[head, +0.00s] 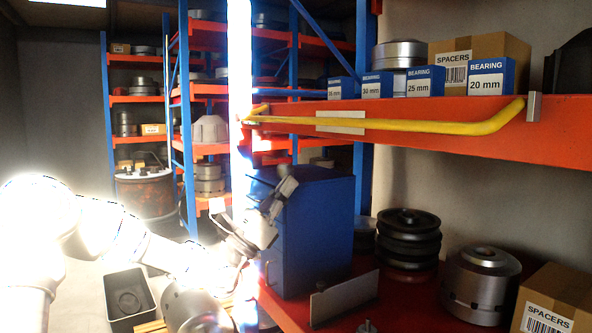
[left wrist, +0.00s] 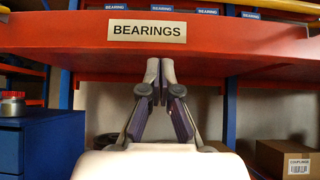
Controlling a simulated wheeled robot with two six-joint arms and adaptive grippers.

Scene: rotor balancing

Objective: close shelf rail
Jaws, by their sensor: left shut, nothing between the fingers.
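The yellow shelf rail (head: 400,124) runs along the front of the orange upper shelf (head: 440,143). Its right end bends up beside a small grey bracket (head: 534,107); I cannot tell whether it touches it. Its left end is near the blue post. In the left wrist view, parts of the rail (left wrist: 277,7) show at the top edge. My left gripper (head: 284,190) is shut and empty, below the rail's left part and apart from it. In the left wrist view its fingertips (left wrist: 160,72) appear just below the BEARINGS label (left wrist: 147,30). My right gripper is not in view.
Bearing boxes (head: 425,81) and a spacers carton (head: 480,50) stand on the upper shelf. Below are a blue cabinet (head: 318,235), black pulleys (head: 408,238), a metal rotor (head: 480,284) and another carton (head: 548,303). A dark bin (head: 130,300) sits on the floor.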

